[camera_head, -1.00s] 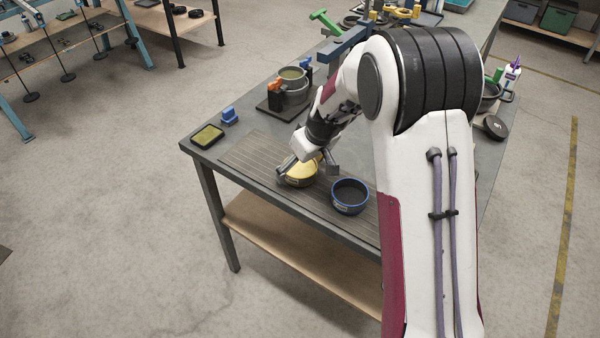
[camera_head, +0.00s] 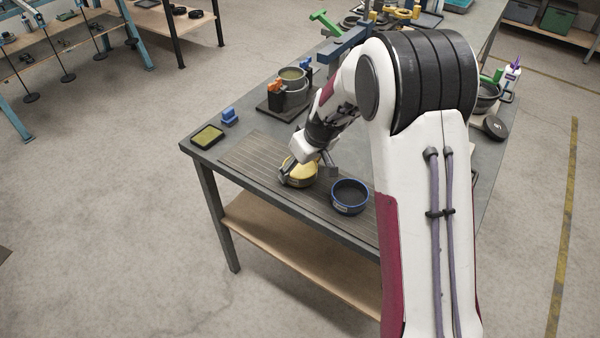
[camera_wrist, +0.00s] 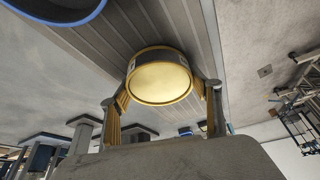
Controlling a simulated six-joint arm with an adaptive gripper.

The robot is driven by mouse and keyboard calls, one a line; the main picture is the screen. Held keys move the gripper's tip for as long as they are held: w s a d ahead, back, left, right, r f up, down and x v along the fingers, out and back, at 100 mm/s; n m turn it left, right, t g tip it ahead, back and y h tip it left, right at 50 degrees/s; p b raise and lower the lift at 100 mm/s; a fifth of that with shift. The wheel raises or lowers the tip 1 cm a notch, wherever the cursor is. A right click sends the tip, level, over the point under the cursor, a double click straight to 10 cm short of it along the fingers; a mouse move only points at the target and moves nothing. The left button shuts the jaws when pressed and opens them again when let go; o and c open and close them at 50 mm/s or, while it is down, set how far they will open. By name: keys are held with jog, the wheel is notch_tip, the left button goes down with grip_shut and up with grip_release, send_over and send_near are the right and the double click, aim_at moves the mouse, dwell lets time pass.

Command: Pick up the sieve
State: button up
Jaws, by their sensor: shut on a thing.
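A round sieve with a yellow face and brass-coloured rim (camera_head: 303,179) is at the ribbed mat on the near end of the bench. It also shows in the wrist view (camera_wrist: 161,83), between the two fingers. My gripper (camera_head: 308,174) is shut on this yellow sieve, one finger on each side of it; both fingers show in the wrist view (camera_wrist: 164,92). I cannot tell whether the sieve still touches the mat. A dark round pan with a blue rim (camera_head: 349,197) stands on the mat just right of it, apart from the gripper.
The ribbed mat (camera_head: 250,158) lies along the bench's front edge. A yellow-green tray (camera_head: 207,135) and a blue block (camera_head: 229,116) are at the left corner. A pot on a dark base (camera_head: 292,88) stands behind. Tools and containers crowd the far end.

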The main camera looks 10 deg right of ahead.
aim_at(301, 173)
notch_tip(301, 173, up, 10)
dwell(0.9)
jog(key=shift+d, duration=0.1)
dwell(0.4)
jog(key=s+d+r+m+h, duration=0.1)
jog(key=s+d+r+m, duration=0.15)
jog(key=d, duration=0.65)
jog(key=s+d+r+m+h, duration=0.1)
jog(key=s+d+m, duration=0.15)
jog(key=d, duration=0.65)
jog(key=s+d+r+m+h, duration=0.1)
jog(key=s+d+m, duration=0.15)
jog(key=d, duration=0.65)
jog(key=w+d+r+m, duration=0.1)
jog(key=d+r, duration=0.5)
jog(key=d, duration=0.3)
jog(key=shift+r, duration=0.2)
jog(key=shift+f+m, duration=0.25)
jog(key=shift+f, duration=0.05)
jog(key=shift+f, duration=4.1)
